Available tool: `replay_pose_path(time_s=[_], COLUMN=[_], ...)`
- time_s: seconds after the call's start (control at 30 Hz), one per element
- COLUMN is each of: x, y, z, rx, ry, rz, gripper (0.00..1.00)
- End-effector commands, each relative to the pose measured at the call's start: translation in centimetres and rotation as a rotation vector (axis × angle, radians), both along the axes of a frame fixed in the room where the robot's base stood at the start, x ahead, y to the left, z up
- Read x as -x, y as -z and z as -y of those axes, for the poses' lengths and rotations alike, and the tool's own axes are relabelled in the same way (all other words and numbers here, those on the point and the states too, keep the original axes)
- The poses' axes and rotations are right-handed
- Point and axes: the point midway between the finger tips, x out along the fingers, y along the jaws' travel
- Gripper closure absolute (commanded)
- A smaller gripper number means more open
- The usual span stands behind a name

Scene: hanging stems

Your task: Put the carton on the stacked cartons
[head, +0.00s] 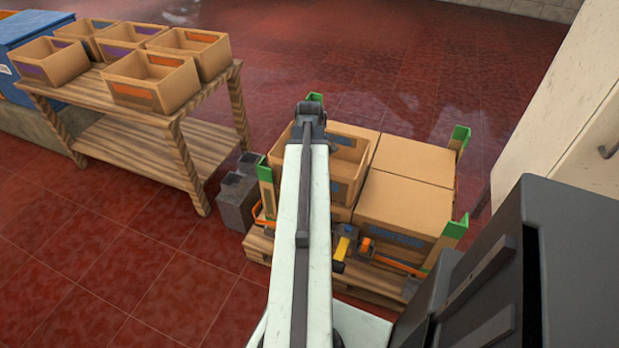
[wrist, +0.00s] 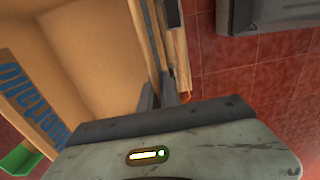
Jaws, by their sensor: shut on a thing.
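The open, empty-looking carton (head: 348,158) is at the left of the stacked cartons (head: 405,205), inside the green corner posts. My arm crosses in front of it and hides its left part and my gripper in the head view. In the wrist view my gripper (wrist: 160,96) is shut on a wall of the carton (wrist: 95,35), whose blue lettering shows at the left. The carton looks roughly level with the closed cartons beside it. I cannot tell whether its base touches what is below.
Green corner posts (head: 455,229) stand around the wooden pallet (head: 364,284). A yellow-handled tool (head: 342,248) and orange straps are at its front. Grey blocks (head: 237,198) stand left of it. A wooden table (head: 150,148) holds several open cartons. A pale cabinet (head: 570,115) is at right.

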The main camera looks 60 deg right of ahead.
Motion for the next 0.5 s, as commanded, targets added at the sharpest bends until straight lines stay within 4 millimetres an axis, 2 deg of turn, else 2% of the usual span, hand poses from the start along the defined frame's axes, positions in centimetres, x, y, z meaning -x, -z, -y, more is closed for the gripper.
replay_pose_path(time_s=[0.1,0.2,0.5], x=[0.02,0.03,0.09], y=[0.43,0.30,0.27], z=[0.03,0.01,0.04], rx=[0.001,0.000,0.000], ry=[0.000,0.001,0.002], rz=[0.000,0.000,0.000], gripper=[1.00,0.73,0.73])
